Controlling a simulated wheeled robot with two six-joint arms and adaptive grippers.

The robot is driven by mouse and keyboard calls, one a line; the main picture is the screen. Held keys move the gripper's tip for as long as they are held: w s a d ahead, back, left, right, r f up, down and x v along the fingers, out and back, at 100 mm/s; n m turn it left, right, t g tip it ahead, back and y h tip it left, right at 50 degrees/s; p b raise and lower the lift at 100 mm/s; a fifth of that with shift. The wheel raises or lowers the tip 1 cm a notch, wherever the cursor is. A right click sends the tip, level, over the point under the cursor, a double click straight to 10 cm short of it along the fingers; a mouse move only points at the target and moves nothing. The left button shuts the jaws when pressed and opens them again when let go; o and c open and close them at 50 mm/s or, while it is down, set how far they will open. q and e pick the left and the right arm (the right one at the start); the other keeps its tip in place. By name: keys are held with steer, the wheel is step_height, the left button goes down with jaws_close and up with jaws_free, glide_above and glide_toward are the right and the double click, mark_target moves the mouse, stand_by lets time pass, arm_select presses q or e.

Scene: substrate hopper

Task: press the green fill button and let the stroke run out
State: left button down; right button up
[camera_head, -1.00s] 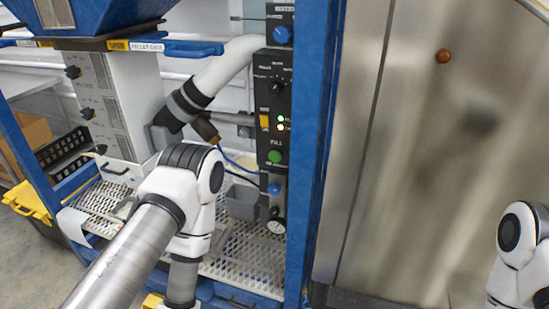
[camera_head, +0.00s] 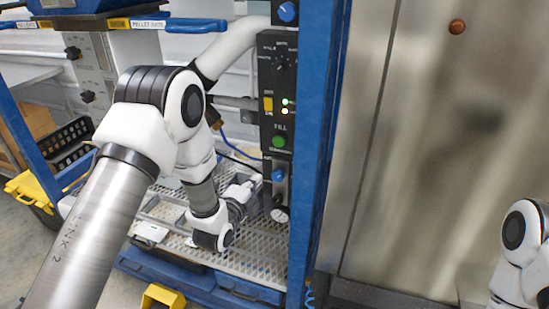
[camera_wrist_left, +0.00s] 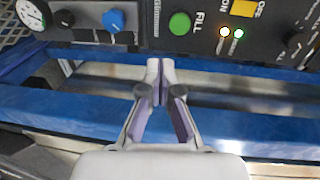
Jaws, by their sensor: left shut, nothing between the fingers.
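The green fill button (camera_head: 278,141) sits on the black control panel (camera_head: 268,100), under the word FILL. It also shows in the wrist view (camera_wrist_left: 179,23) near the top edge, right of a blue knob. My left gripper (camera_wrist_left: 160,68) is shut and empty, its tips together. In the wrist view the tips lie below and left of the button in the picture, apart from it. In the head view the left gripper (camera_head: 252,184) is low beside the panel, below the button, partly hidden by my wrist. My right gripper is out of view; only part of that arm shows.
A blue frame post (camera_head: 314,150) stands just right of the panel. A yellow switch (camera_head: 268,104), a blue knob (camera_head: 278,175) and a gauge (camera_head: 280,214) are near the button. A perforated tray (camera_head: 255,260) lies below. A steel surface (camera_head: 420,150) fills the right.

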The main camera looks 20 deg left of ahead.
mark_target(278, 142)
arm_select(q)
steer(key=r, duration=0.3)
steer(key=shift+w+t, duration=0.3)
steer(key=shift+w, duration=0.1)
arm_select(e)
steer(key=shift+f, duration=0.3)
arm_select(q)
steer(key=shift+a, duration=0.1)
steer(key=w+p, duration=0.1)
steer(key=w, duration=0.3)
steer(key=w+p, duration=0.1)
steer(key=w, duration=0.4)
steer(key=w+d+p, duration=0.1)
steer(key=w+p, duration=0.1)
steer(key=w, duration=0.3)
steer(key=shift+f, duration=0.4)
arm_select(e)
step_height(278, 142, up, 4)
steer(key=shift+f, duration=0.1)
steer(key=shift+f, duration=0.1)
